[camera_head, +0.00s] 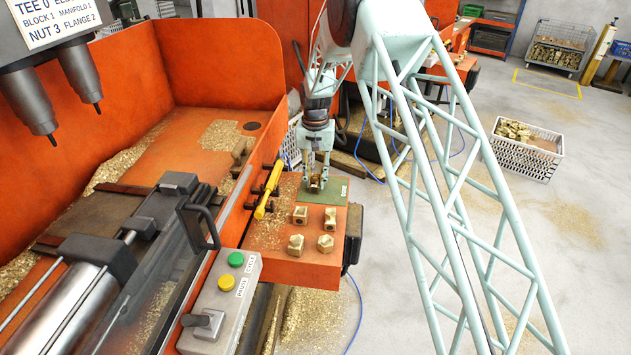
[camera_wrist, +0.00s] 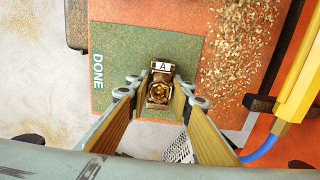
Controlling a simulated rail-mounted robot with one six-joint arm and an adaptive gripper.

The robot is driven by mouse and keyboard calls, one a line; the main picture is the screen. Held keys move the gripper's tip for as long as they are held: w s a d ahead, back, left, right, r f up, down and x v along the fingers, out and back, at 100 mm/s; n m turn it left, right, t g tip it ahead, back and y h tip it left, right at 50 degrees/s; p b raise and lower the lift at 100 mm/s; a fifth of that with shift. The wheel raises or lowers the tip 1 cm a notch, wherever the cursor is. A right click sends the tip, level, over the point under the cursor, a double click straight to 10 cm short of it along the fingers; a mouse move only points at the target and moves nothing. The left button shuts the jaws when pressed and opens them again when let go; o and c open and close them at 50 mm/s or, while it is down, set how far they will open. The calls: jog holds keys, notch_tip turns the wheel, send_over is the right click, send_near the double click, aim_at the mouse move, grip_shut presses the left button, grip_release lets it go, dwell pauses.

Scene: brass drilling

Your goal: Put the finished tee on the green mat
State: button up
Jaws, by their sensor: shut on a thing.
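The brass tee (camera_wrist: 159,93) is between the fingers of my gripper (camera_wrist: 160,90) in the wrist view, with a white label reading "A" at its upper end and a round opening facing the camera. The green mat (camera_wrist: 112,50), marked "DONE", lies behind and below it. In the head view my gripper (camera_head: 315,184) points down over the green mat (camera_head: 337,197) on the orange shelf, and the tee is a small brass shape partly hidden by the fingers. I cannot tell whether the tee touches the mat.
Several brass blocks, one here (camera_head: 325,243), stand on the orange shelf (camera_head: 310,267) in front of the mat. A yellow-handled tool (camera_head: 268,190) lies along the machine's edge to the left. Brass chips litter the shelf beside the mat. A white crate (camera_head: 523,157) stands on the floor at right.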

aim_at(316, 177)
jog(key=o, duration=1.1)
notch_tip(316, 177, up, 12)
jog(key=p, duration=0.1)
jog(key=shift+p, duration=0.3)
dwell(0.5)
jog(key=shift+r, duration=0.15)
